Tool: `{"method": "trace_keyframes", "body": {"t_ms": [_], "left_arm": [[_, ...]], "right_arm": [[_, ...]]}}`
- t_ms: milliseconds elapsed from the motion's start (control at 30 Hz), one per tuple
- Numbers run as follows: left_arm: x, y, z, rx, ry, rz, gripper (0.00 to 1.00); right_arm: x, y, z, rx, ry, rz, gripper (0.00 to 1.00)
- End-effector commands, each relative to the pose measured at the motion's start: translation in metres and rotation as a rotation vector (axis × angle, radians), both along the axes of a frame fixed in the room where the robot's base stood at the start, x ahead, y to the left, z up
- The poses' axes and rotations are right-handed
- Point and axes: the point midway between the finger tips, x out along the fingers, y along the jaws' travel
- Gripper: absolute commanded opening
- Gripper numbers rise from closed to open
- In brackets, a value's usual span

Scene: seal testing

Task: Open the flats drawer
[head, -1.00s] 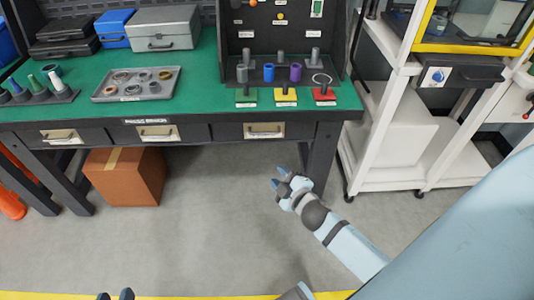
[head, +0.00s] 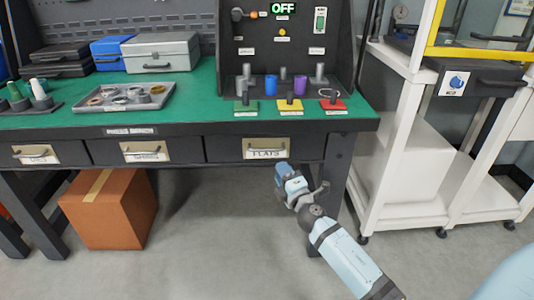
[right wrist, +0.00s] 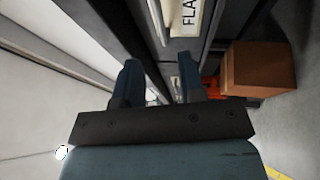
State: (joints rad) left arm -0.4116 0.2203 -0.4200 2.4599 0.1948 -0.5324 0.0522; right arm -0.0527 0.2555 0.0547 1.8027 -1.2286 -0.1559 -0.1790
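The flats drawer (head: 230,149) is shut, at the right end of the row under the green bench top. Its pale front plate (head: 284,149) carries a handle and a "FLATS" label. My right gripper (head: 281,168) is just below and in front of this drawer's right part, apart from the handle. In the right wrist view its two dark blue fingers (right wrist: 157,80) are spread with nothing between them. The label (right wrist: 187,18) shows turned and partly cut off beyond the fingertips. My left gripper is out of view.
Two other labelled drawers (head: 146,151) sit to the left, both shut. A cardboard box (head: 112,215) stands on the floor under the bench. The bench leg (head: 338,185) is close to my right arm. A white cart (head: 400,150) stands to the right. The floor in front is clear.

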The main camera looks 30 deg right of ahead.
Motion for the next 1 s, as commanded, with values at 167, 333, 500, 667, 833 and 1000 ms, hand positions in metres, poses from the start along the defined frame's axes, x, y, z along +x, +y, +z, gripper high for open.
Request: {"method": "trace_keyframes", "body": {"t_ms": [167, 333, 500, 667, 833, 1000], "left_arm": [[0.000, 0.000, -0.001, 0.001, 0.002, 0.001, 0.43], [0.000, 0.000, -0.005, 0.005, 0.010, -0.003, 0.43], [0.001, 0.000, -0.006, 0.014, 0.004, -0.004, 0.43], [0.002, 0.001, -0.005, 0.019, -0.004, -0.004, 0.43], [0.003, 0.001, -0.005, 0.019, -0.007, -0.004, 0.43], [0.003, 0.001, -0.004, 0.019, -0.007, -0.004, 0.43]], "right_arm": [[0.040, -0.006, 0.008, -0.001, -0.002, 0.001, 0.36], [0.073, -0.011, 0.013, 0.001, -0.001, 0.000, 0.36], [0.094, -0.014, 0.016, 0.002, 0.000, 0.000, 0.36], [0.103, -0.016, 0.017, 0.002, 0.001, 0.000, 0.36], [0.104, -0.016, 0.018, 0.002, 0.001, 0.000, 0.36], [0.104, -0.016, 0.018, 0.002, 0.001, 0.000, 0.23]]}}
